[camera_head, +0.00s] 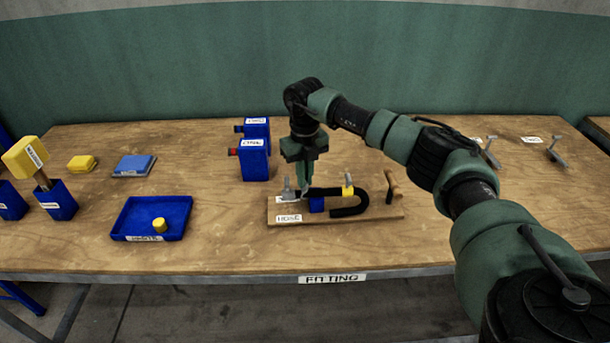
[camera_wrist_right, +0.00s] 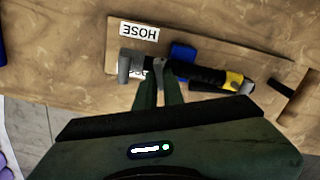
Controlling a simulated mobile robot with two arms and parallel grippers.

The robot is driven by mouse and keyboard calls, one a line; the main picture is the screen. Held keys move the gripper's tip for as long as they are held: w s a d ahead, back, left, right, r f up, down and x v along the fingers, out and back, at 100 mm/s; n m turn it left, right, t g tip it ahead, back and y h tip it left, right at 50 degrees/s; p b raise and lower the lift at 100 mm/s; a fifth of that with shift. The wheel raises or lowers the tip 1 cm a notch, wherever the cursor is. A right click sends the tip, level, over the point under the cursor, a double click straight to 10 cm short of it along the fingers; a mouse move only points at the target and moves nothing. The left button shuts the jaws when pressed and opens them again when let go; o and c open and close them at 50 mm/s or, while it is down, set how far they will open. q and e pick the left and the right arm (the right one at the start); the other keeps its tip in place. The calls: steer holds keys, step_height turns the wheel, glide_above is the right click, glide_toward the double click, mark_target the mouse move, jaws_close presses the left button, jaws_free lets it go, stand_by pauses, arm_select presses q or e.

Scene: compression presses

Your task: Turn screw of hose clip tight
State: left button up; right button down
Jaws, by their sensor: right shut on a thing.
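A black hose (camera_head: 348,208) lies curved on a wooden board (camera_head: 380,217) labelled HOSE; its straight end shows in the wrist view (camera_wrist_right: 205,75). A grey upright fitting (camera_head: 287,188) stands at the hose's left end; it also shows in the wrist view (camera_wrist_right: 124,68). The small grey hose clip (camera_wrist_right: 159,62) sits around the hose near this fitting. My right gripper (camera_head: 305,188) points down from above, its fingertips (camera_wrist_right: 158,80) shut on the clip's screw, which they mostly hide. My left gripper is in neither view.
A blue block (camera_head: 316,204) and a yellow piece (camera_head: 347,190) are at the hose. A wooden peg (camera_head: 391,188) stands at the board's right. Blue boxes (camera_head: 254,160) stand behind. A blue tray (camera_head: 124,232) with a yellow cylinder (camera_head: 159,225) lies left. The front table between is clear.

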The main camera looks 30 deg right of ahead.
steer(key=m, duration=0.4)
steer(key=shift+a+p, duration=0.1)
steer(key=shift+p, duration=0.2)
stand_by(0.5)
steer(key=c, duration=1.5)
jaws_free()
steer(key=shift+r, duration=0.1)
step_height(320, 180, up, 8)
steer(key=shift+f+b, duration=0.15)
steer(key=shift+b, duration=0.85)
steer(key=shift+a, duration=0.1)
